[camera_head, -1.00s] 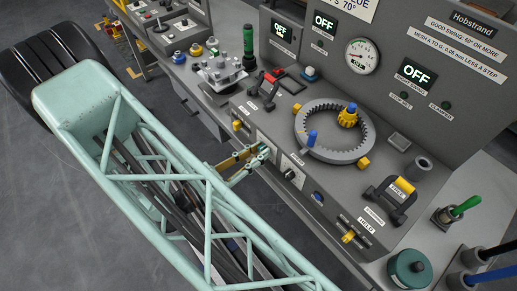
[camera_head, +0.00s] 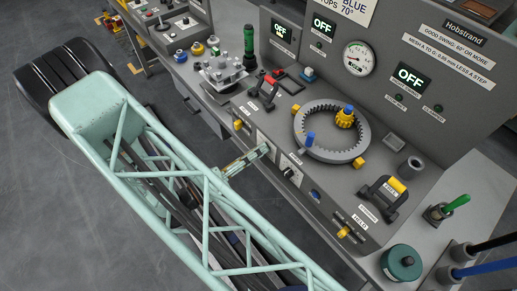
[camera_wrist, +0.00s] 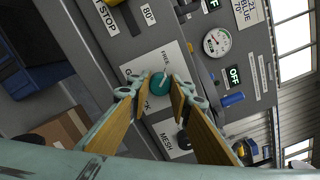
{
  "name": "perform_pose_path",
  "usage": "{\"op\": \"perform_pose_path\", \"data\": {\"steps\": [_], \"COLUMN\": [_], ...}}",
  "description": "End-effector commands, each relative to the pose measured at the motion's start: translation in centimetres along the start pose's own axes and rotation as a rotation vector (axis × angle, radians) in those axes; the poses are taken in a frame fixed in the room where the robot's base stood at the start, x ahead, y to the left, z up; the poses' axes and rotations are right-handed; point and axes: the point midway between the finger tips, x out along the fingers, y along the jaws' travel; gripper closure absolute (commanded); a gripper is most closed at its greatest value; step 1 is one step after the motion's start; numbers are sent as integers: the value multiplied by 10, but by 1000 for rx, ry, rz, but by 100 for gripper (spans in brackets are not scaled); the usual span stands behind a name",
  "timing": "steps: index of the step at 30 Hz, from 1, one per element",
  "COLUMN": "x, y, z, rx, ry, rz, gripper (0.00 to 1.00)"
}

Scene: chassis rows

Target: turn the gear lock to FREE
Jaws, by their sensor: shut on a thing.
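The gear lock is a round teal knob (camera_wrist: 160,84) with a pale pointer line, on a white plate (camera_wrist: 136,72) in the wrist view. The word FREE is printed above it; another label at its lower left is partly covered by a finger. The pointer slants, and I cannot tell exactly which mark it meets. My gripper (camera_wrist: 159,86) has a yellow-sided finger on either side of the knob and is shut on it. In the head view my gripper (camera_head: 264,150) reaches the front panel and hides the knob.
A black knob (camera_wrist: 183,140) by the MESH label sits close to one finger. The head view shows the ring gear (camera_head: 300,130) with a yellow pinion (camera_head: 345,117), a black-and-yellow lever (camera_head: 384,192) at HELD, and a green cylinder (camera_head: 401,263).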

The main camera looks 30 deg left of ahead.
Motion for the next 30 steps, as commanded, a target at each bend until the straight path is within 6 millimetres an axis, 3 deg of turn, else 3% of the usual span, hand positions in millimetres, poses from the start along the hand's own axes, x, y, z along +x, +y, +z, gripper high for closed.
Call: {"op": "perform_pose_path", "data": {"steps": [9,23,24,28,30], "x": [0,0,0,0,0], "y": [0,0,0,0,0], "z": [0,0,0,0,0], "rx": [-110,-125,-125,-125,-125], "ry": [0,0,0,0,0], "rz": [0,0,0,0,0], "gripper": [92,92,79,68,68]}}
